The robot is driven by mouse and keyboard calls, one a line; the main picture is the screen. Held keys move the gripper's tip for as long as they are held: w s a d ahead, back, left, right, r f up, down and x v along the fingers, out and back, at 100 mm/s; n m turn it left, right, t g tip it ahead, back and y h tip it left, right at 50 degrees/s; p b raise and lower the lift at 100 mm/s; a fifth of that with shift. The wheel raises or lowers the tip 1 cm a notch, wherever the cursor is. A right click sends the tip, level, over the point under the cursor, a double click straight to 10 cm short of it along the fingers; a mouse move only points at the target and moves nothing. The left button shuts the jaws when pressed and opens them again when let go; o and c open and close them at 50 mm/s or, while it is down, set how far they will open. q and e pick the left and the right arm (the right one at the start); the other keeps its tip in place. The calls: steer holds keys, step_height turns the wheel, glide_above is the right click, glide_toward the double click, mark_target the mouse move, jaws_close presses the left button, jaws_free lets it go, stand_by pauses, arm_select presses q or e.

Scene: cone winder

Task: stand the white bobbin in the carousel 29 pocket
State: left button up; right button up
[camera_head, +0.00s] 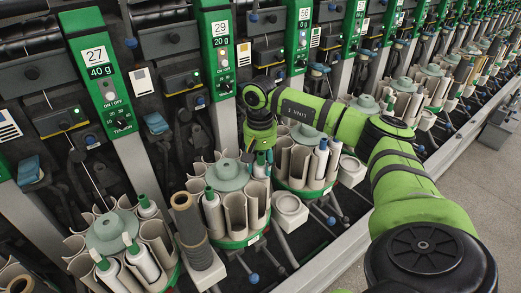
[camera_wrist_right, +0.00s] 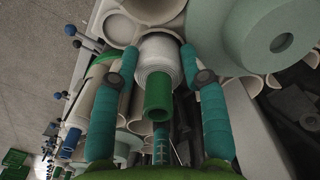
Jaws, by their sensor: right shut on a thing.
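My right gripper (camera_head: 262,158) is low over the right side of the carousel (camera_head: 229,175) below the green 29 panel (camera_head: 219,42). In the right wrist view its teal fingers (camera_wrist_right: 159,60) are shut on the white bobbin (camera_wrist_right: 157,58), whose green tip (camera_wrist_right: 158,95) points toward the camera. The bobbin's far end is close to the cream pocket walls (camera_wrist_right: 112,25); I cannot tell how deep it sits. In the head view the held bobbin (camera_head: 260,170) is mostly covered by the gripper. Another white bobbin (camera_head: 213,212) stands at the carousel's front left. My left gripper is out of view.
A neighbouring carousel (camera_head: 112,232) with several bobbins stands at the left, and another (camera_head: 305,136) at the right, behind my arm. A brown tube (camera_head: 187,215) stands left of the middle carousel. A square cream holder (camera_head: 289,211) is at its right. Floor shows at right.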

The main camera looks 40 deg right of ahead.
steer(key=shift+f, duration=0.35)
stand_by(0.3)
steer(key=o, duration=1.1)
step_height(320, 180, up, 12)
steer(key=shift+r, duration=0.1)
